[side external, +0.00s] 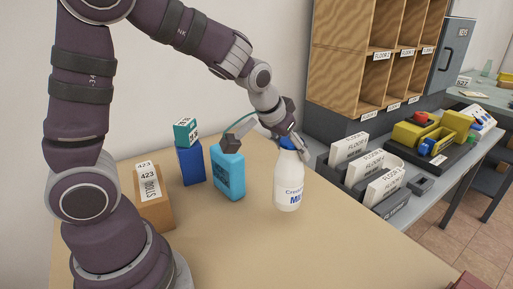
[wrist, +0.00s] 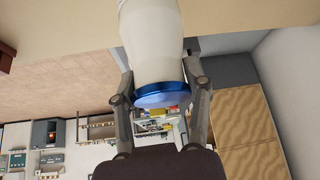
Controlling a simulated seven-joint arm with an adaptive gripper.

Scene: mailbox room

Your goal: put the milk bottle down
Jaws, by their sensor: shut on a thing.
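The milk bottle (side external: 288,186) is white with a blue cap and blue lettering. It is upright at the right part of the tan table (side external: 330,250). My gripper (side external: 291,142) is shut on it at the cap and neck. In the wrist view, the bottle (wrist: 153,45) hangs between the two fingers of my gripper (wrist: 163,92), with its blue cap (wrist: 160,96) toward me. I cannot tell for sure whether its base touches the table.
Wooden pigeonholes (side external: 350,60) and labelled dividers (side external: 360,165) are at right. The table's front is clear.

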